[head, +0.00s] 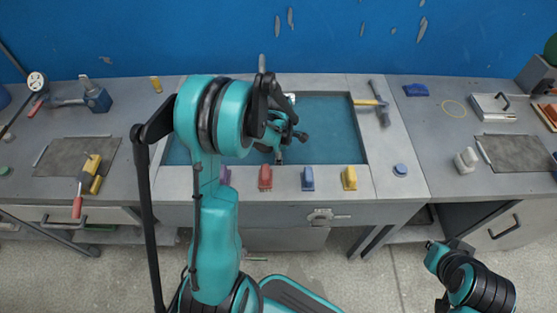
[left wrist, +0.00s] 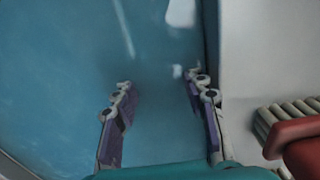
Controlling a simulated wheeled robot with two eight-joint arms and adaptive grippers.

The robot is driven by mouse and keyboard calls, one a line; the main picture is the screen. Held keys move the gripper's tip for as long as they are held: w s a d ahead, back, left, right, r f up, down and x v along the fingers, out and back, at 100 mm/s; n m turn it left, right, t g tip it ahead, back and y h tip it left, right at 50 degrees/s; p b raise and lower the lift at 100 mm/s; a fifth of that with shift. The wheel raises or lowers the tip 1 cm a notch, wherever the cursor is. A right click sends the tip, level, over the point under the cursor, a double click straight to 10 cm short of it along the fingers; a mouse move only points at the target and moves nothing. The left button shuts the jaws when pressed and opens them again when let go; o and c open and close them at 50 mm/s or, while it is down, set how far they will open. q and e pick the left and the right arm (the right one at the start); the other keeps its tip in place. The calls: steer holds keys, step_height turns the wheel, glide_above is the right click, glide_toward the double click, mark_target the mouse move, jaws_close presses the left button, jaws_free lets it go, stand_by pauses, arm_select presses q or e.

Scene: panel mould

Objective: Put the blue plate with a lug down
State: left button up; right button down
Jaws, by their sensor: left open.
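My left gripper (head: 281,136) hangs over the blue-green recess (head: 335,130) of the panel mould. In the left wrist view its two purple-padded fingers (left wrist: 158,98) are apart, with only the blue recess floor showing between them. A small blue piece (head: 400,170) lies on the bench right of the recess. A flat blue piece (head: 415,90) lies at the back right. I cannot make out a lug on either, so I cannot tell which is the plate. My right arm shows at the bottom right, but its gripper cannot be made out.
Purple, red (head: 265,178), blue (head: 308,178) and yellow (head: 349,178) pieces line the front rim. The red one shows bristle-like rods in the left wrist view (left wrist: 308,148). A hammer (head: 380,103) lies right of the recess. Grey mats (head: 76,156) and tools flank it.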

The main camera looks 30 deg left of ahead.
arm_select(q)
step_height(320, 180, up, 10)
steer(key=p, duration=0.3)
steer(key=s+d+r+m+t, duration=0.3)
steer(key=s+d+r+m, duration=0.2)
steer(key=m, duration=0.7)
steer(key=s+d+r+m+t, duration=0.4)
steer(key=s+d+r+m, duration=0.2)
steer(key=m, duration=0.6)
steer(key=shift+s+d+r, duration=0.3)
steer(key=shift+s+d, duration=1)
steer(key=shift+s, duration=0.25)
